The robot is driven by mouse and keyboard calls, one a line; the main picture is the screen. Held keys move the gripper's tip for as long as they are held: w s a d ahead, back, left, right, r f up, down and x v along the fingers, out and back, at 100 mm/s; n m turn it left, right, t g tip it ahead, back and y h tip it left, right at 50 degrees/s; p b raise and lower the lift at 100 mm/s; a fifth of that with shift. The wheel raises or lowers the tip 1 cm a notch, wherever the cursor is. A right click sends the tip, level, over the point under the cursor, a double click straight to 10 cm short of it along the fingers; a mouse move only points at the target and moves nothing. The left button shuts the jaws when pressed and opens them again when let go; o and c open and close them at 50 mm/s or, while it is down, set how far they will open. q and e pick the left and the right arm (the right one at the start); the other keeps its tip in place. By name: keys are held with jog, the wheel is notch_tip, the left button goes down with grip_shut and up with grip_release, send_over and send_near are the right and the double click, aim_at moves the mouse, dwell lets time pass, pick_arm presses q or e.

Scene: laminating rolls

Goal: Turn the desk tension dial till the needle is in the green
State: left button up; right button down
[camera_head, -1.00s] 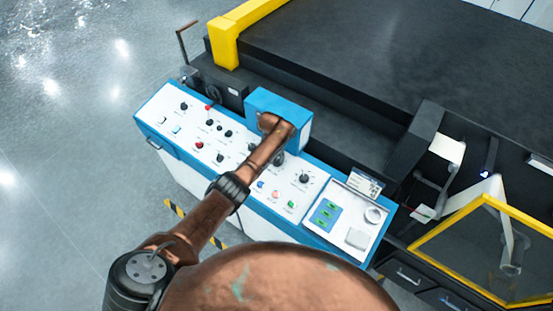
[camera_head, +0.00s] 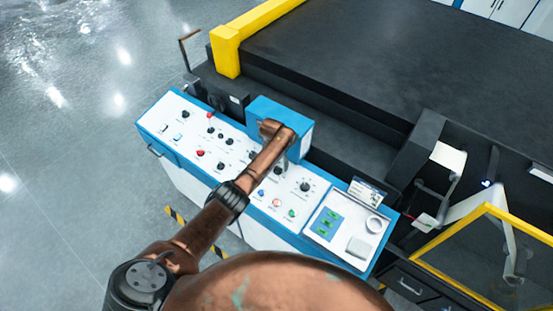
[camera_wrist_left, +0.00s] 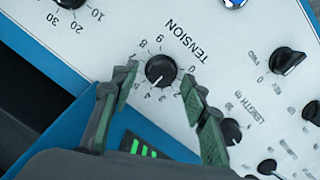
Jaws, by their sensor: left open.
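The desk tension dial (camera_wrist_left: 160,70) is a round black knob on the white panel, with numbers around it and the word TENSION beside it. In the left wrist view its white mark points down and slightly left in the picture. My left gripper (camera_wrist_left: 159,80) is open, with one finger on each side of the dial and visible gaps to it. In the head view my left gripper (camera_head: 284,158) is over the middle of the console, partly hidden by its own wrist. No needle or green zone of a gauge can be made out. My right gripper is not in view.
The console (camera_head: 180,140) carries several other knobs and buttons, including a LENGTH knob (camera_wrist_left: 230,131) near one finger. A blue box (camera_head: 297,122) rises behind the gripper. A tray with a blue-green pad (camera_head: 326,223) is to the right. Open floor lies left.

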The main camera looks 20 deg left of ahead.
aim_at(275, 169)
pick_arm(q)
notch_tip(275, 169, up, 11)
jog(key=shift+s+a, duration=0.35)
jog(key=shift+a, duration=0.05)
jog(key=shift+f, duration=0.15)
